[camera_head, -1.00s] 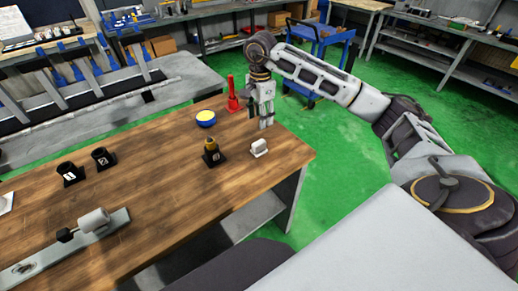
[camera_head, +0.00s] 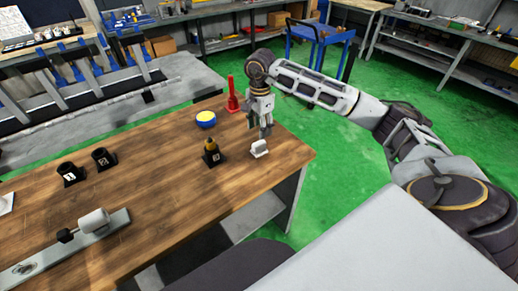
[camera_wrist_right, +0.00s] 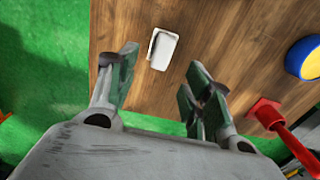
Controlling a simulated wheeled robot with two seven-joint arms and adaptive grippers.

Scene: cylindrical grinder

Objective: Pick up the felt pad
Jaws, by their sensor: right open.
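The felt pad, as I take it, is a small white block (camera_head: 259,147) near the right end of the wooden table. It also shows in the right wrist view (camera_wrist_right: 162,49), beyond the fingertips and roughly between their lines. My right gripper (camera_head: 263,131) is above and just behind the pad in the head view, fingers pointing down. In the wrist view its two fingers (camera_wrist_right: 160,78) are apart with nothing between them. The pad appears clear of the fingers. My left gripper is not in view.
A black holder with a brass-coloured piece (camera_head: 211,153) stands left of the pad. A red stand (camera_head: 232,96) and a blue-yellow round object (camera_head: 206,118) are behind. Two black cups (camera_head: 86,165) stand farther left. The table's right edge is close to the pad.

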